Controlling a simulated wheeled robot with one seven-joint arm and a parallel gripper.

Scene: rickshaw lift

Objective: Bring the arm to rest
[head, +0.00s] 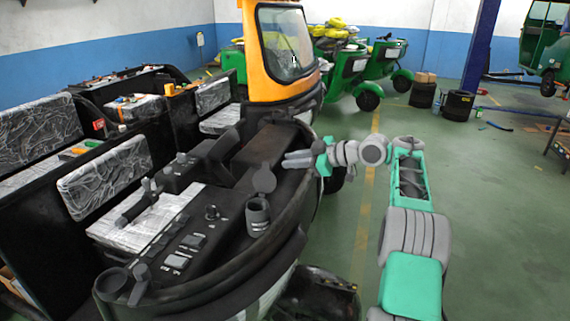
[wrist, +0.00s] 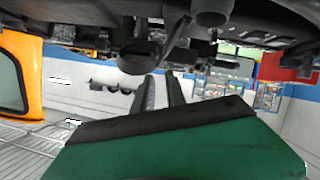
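My arm (head: 408,185), green and grey, reaches up from the lower right and bends left at the top. My gripper (head: 290,160) points left, just above the right edge of the black dashboard (head: 225,240). In the wrist view its two dark fingers (wrist: 162,92) stand apart with a narrow gap and nothing between them. The green gripper body fills the bottom of that view. Whether the fingers touch the dashboard cannot be told.
A dark cylindrical holder (head: 257,217) with a round flap stands on the dashboard near my gripper. An orange windshield frame (head: 262,75) rises behind. Green rickshaws (head: 350,62) and stacked tyres (head: 458,105) stand at the back. The green floor (head: 500,210) at right is mostly clear.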

